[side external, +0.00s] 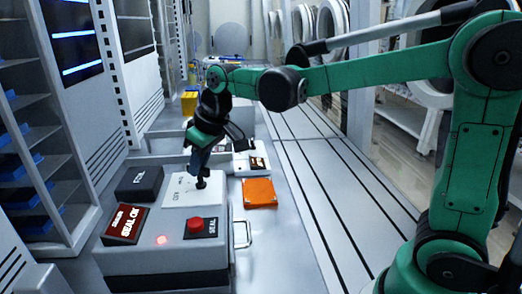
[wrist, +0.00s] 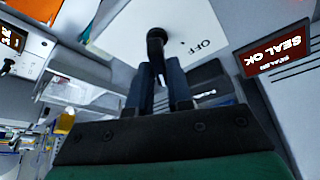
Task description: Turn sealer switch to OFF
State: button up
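The sealer (side external: 165,262) is a grey box with a white switch plate (side external: 178,188) on top. A black switch (side external: 201,183) stands on this plate; in the wrist view its rounded end (wrist: 156,36) is at my fingertips. The word OFF is printed on the plate to the right of the switch in the wrist view. My gripper (wrist: 160,68) has its two dark fingers on either side of the switch lever. They are apart, but I cannot tell whether they press on it. The sealer's screen (side external: 126,224) reads SEAL OK on red.
A black box (side external: 139,181) sits behind the screen. The slotted bench further right is clear.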

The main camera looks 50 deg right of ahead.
grip_shut()
jog(key=shift+d+n+g+y, duration=0.1)
jog(key=shift+n+g+y, duration=0.25)
jog(key=shift+n, duration=1.05)
jog(key=shift+n+g+y, duration=0.15)
jog(key=shift+n+y, duration=0.4)
jog(key=shift+n, duration=0.85)
jog(key=o, duration=0.6)
grip_release()
jog(key=shift+r, duration=0.15)
